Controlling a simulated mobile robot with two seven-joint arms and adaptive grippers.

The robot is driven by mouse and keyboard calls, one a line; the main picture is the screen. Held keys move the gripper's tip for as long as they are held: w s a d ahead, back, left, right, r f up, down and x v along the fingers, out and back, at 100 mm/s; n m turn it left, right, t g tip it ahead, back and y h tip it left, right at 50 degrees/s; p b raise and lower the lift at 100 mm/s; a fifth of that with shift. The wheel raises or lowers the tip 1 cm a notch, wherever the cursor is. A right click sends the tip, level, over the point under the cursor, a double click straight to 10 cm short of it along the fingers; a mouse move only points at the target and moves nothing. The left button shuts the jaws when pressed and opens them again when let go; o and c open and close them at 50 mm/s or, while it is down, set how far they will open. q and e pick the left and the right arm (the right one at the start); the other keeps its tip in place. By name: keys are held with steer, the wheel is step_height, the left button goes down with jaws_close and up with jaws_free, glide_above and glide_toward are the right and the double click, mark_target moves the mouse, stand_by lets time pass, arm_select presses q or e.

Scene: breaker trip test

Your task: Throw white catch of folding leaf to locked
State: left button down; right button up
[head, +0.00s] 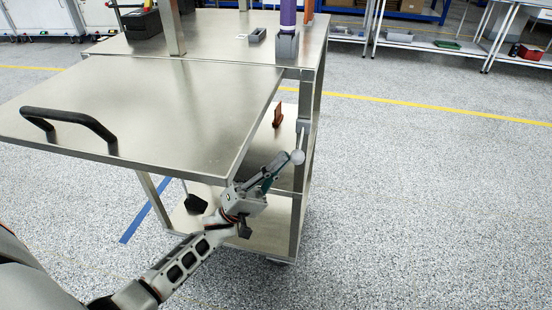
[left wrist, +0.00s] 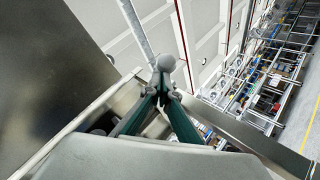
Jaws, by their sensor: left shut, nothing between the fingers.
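The folding leaf (head: 150,110) is a flat steel panel with a black handle (head: 70,124), raised roughly level with the cart top in the head view. The white catch (head: 298,157) shows as a pale ball knob at the lower end of a short lever by the cart's right front post. Its ball also shows in the left wrist view (left wrist: 166,62). My left gripper (head: 286,160) is shut and empty, its tips right at the knob. Its green fingers also show in the left wrist view (left wrist: 163,88). Whether the tips touch the knob I cannot tell. My right gripper is not in view.
The steel cart top (head: 215,35) carries a purple cylinder (head: 288,14) in a grey holder, a small grey box (head: 257,35) and a black bin (head: 142,24). A brown piece (head: 278,115) stands inside the cart. Floor to the right is clear.

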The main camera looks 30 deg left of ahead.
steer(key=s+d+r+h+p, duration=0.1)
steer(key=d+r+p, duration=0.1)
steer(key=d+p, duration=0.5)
arm_select(q)
step_height(320, 180, up, 7)
steer(key=s+n+t+y+p, duration=0.1)
steer(key=n+y+p, duration=0.9)
steer(key=p, duration=0.3)
steer(key=shift+s+d+r+n+t, duration=0.15)
steer(key=shift+s+d+n+t, duration=0.15)
steer(key=shift+s+n, duration=0.1)
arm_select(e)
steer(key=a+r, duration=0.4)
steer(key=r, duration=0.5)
arm_select(q)
steer(key=shift+a, duration=0.1)
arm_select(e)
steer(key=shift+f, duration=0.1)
